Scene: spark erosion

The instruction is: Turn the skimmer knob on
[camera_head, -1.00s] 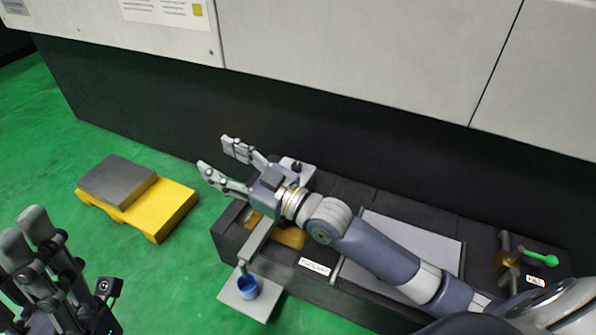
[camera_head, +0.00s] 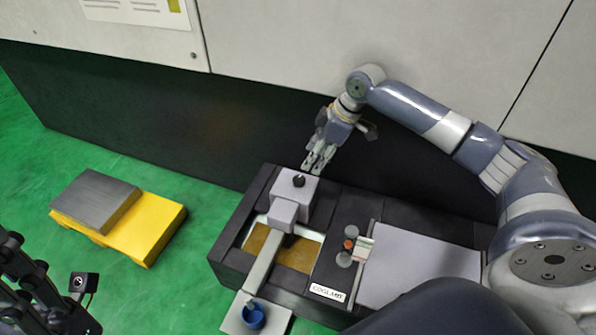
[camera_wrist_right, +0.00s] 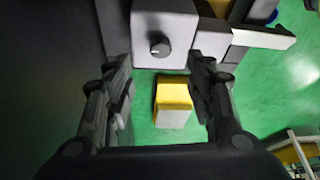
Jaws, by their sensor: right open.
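The skimmer is a light grey box (camera_head: 307,199) at the back left of the dark coolant tank (camera_head: 232,245). A small black knob (camera_head: 299,181) sits on its top face, and it also shows in the right wrist view (camera_wrist_right: 160,46) with a pale mark on it. My right gripper (camera_head: 315,172) points down just above and beside the box. In the right wrist view its open, empty fingers (camera_wrist_right: 160,92) stand apart, with the knob between and beyond them. My left gripper (camera_head: 22,285) shows only partly at the lower left edge, and its opening is unclear.
A trough leads from the skimmer to a blue cup (camera_head: 253,316) on a pale plate (camera_head: 284,318). Brown liquid (camera_head: 298,258) shows in the tank. A yellow block (camera_head: 155,225) with a grey top lies on the green floor. The dark machine wall (camera_head: 130,120) stands close behind.

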